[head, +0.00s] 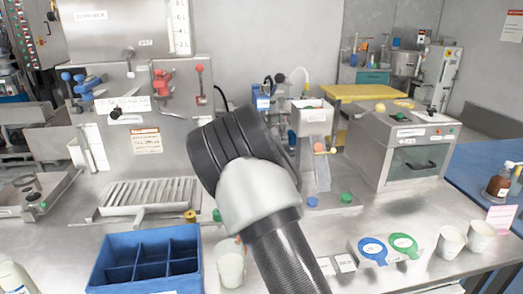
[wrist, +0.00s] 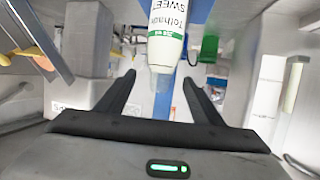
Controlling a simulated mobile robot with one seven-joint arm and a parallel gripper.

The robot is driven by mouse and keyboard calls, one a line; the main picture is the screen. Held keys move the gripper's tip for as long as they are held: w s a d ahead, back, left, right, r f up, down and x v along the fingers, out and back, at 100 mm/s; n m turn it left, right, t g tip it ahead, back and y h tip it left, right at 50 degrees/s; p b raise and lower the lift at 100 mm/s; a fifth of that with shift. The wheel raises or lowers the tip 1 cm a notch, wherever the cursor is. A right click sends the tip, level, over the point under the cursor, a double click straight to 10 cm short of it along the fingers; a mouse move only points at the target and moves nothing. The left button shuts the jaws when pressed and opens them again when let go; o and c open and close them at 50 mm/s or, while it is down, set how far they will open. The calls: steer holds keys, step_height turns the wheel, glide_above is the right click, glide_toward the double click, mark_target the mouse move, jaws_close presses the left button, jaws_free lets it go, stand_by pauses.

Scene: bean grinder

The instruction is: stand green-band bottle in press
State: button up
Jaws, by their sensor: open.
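In the wrist view a white bottle (wrist: 164,50) with a narrow green band and printed lettering reaches down from the top edge. Its narrower end lies between the lines of my fingers. My gripper (wrist: 159,79) is open, with one dark finger on each side of that end. I cannot tell how deep the bottle sits between the fingers, and I see no clear contact. In the head view my arm covers the middle, and the gripper and this bottle do not show clearly. I cannot tell for certain which machine is the press.
A blue divided crate (head: 103,262) stands at the front left, beside a white cup (head: 230,268). A steel cabinet (head: 403,145) stands at the right. Blue and green round tags (head: 388,249) and two paper cups (head: 466,238) are at the front right. A slotted tray (head: 145,195) lies behind the crate.

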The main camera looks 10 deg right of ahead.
steer(key=shift+r+p, duration=0.3)
steer(key=shift+p, duration=0.05)
steer(key=shift+r+p, duration=0.6)
steer(key=s+r+g+y, duration=0.1)
steer(key=s+r+g, duration=0.1)
steer(key=s, duration=1.5)
steer(key=s+r+n+g+y, duration=0.1)
steer(key=s+r+g, duration=0.2)
steer(key=s, duration=1.5)
steer(key=s+r+n+g+y, duration=0.1)
steer(key=s+r+g, duration=0.2)
steer(key=s, duration=1.5)
steer(key=shift+s+r+p, duration=0.25)
steer(key=shift+r+p, duration=0.05)
steer(key=shift+r, duration=0.25)
